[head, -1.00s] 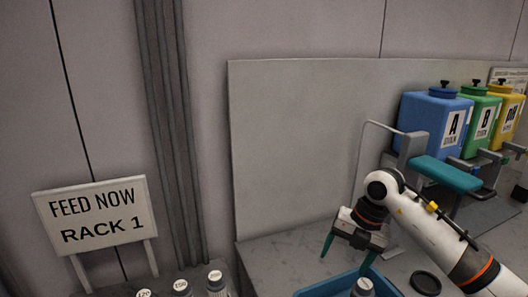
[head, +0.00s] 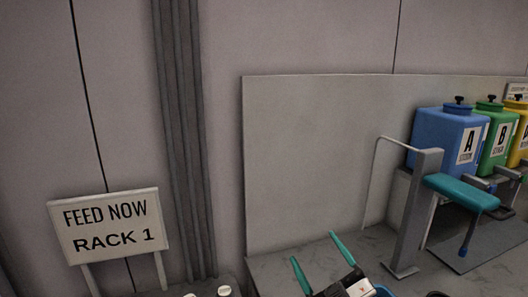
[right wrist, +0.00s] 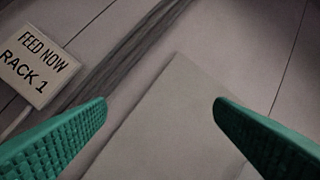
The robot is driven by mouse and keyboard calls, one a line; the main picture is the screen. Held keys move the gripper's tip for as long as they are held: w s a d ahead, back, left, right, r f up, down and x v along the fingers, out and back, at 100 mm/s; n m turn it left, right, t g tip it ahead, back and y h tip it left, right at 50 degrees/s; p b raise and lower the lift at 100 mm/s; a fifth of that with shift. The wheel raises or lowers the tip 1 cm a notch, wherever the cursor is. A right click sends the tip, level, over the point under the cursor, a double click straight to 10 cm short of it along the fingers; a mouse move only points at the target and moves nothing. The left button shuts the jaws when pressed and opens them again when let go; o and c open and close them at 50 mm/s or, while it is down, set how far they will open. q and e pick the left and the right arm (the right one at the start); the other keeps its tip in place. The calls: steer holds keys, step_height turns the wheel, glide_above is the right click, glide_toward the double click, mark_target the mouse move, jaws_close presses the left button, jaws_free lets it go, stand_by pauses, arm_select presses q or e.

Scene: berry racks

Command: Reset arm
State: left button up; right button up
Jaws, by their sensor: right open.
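My right gripper (head: 318,262) is at the bottom of the head view, with its two green fingers spread apart and pointing up. Nothing is between the fingers. In the right wrist view the same open gripper (right wrist: 160,108) shows both textured fingers wide apart, with only the wall and a grey panel beyond them. My left gripper is in neither view.
A sign (head: 109,229) reading "FEED NOW RACK 1" stands at left. A grey panel (head: 310,160) backs the counter (head: 345,255). Blue (head: 445,137), green (head: 497,140) and yellow (head: 522,130) containers stand at right, near a teal-topped lever (head: 460,192). A bottle cap (head: 224,290) shows below.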

steer(key=s+d+f+m+g+h, duration=0.4)
steer(key=d+f+m+h, duration=0.15)
steer(key=f, duration=0.35)
steer(key=s+d+f+m+g+h, duration=0.35)
steer(key=d+f+m+h, duration=0.2)
steer(key=f, duration=0.35)
steer(key=s+f+g, duration=0.5)
steer(key=s, duration=0.4)
steer(key=s+f+g, duration=0.4)
steer(key=s+f, duration=0.1)
steer(key=s, duration=0.5)
step_height(320, 180, down, 26)
steer(key=s+g, duration=0.1)
steer(key=g, duration=0.1)
steer(key=s+d+f, duration=0.2)
steer(key=s+f, duration=1.4)
steer(key=shift+s+f+g+y, duration=0.3)
steer(key=shift+s+f+g, duration=0.05)
steer(key=shift+g, duration=0.1)
